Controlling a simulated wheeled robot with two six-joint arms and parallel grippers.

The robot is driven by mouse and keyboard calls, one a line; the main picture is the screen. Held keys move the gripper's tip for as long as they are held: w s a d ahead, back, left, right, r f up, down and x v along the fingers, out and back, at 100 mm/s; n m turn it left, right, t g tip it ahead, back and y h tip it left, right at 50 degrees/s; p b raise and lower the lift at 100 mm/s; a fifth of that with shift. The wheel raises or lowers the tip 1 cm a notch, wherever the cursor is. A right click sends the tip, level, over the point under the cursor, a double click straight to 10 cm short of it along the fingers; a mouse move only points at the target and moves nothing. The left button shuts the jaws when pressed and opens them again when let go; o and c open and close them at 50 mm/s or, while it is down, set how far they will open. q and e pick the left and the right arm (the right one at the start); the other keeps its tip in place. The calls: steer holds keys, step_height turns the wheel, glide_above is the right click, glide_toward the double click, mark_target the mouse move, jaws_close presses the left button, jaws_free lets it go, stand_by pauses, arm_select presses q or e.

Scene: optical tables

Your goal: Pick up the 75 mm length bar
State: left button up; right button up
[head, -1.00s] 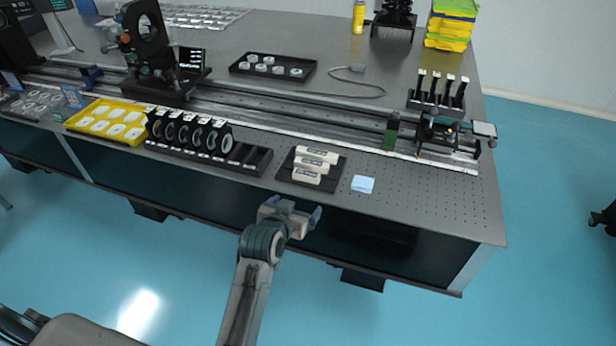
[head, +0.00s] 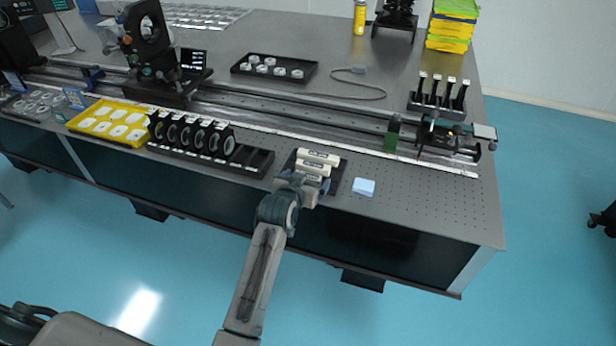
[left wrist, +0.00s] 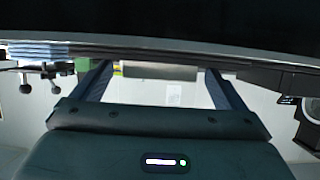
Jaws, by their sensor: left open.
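Three pale bars lie side by side in a black tray at the front of the table: a rear bar (head: 318,157), a middle bar (head: 314,168) and a front bar (head: 311,179). Their labels are too small to read, so I cannot tell which is 75 mm. My left gripper (head: 304,185) is open at the tray's front edge, its fingers near the front bar and partly covering it. My right gripper is not in view.
A long rail (head: 300,115) runs behind. The perforated table top (head: 440,205) is clear at the front right.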

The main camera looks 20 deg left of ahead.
arm_select(q)
steer(key=shift+w+f, duration=0.15)
steer(key=shift+w, duration=0.1)
steer(key=c, duration=1.2)
steer(key=shift+o, duration=0.2)
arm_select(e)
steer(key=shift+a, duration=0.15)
arm_select(q)
steer(key=shift+r, duration=0.2)
steer(key=shift+r, duration=0.7)
steer(key=shift+s+a+r+b, duration=0.15)
steer(key=shift+r+b, duration=0.25)
steer(key=shift+r, duration=0.55)
steer(key=s+a+r+b, duration=0.1)
steer(key=s+a+b, duration=0.1)
steer(key=s+a, duration=0.7)
steer(key=s, duration=0.3)
steer(key=shift+s+a+r, duration=0.15)
steer(key=shift+a+r, duration=0.1)
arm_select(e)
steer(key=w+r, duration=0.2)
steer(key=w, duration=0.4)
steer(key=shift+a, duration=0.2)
